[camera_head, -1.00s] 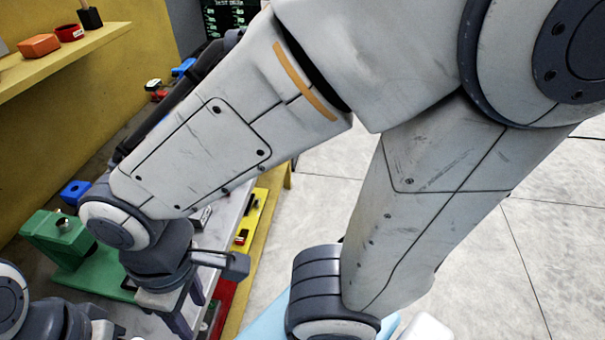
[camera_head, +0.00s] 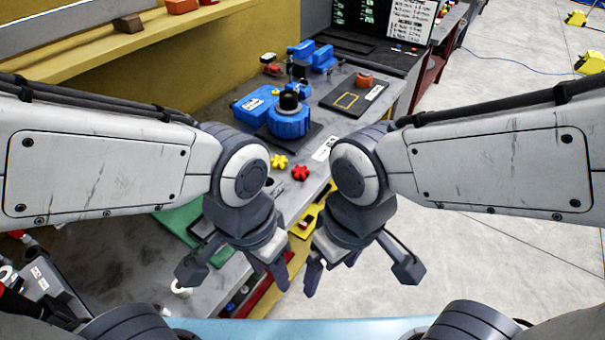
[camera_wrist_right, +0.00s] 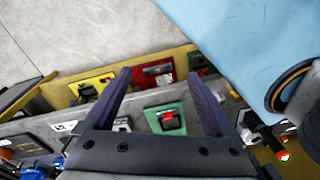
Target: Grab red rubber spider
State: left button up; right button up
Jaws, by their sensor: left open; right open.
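The red rubber spider (camera_head: 300,173), a small star-shaped piece, lies on the grey workbench in the head view, near its front edge. A similar yellow spider (camera_head: 279,161) lies just left of it. My left gripper (camera_head: 272,268) is open and empty, nearer to me than the red spider and below it in the picture. My right gripper (camera_head: 328,268) is open and empty, also nearer than the spider, to its lower right. In the right wrist view the right gripper (camera_wrist_right: 160,88) shows two spread fingers with nothing between them; I cannot make out the red spider there.
A blue round positioner (camera_head: 288,122) stands on the workbench (camera_head: 335,125) behind the spiders. A green plate (camera_head: 185,222) lies to the left, partly behind my left arm. A yellow tray (camera_head: 313,208) sits along the front edge. Open floor (camera_head: 500,270) is at right.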

aim_at(300, 172)
jog(key=z, duration=0.9)
jog(key=k, duration=1.2)
jog(key=z, duration=1.05)
jog(key=i, duration=0.6)
jog(key=u, duration=0.35)
jog(key=i, duration=1.7)
jog(key=u, duration=1.6)
jog(key=i, duration=0.9)
jog(key=u, duration=0.95)
jog(key=i, duration=0.2)
jog(key=u, duration=0.3)
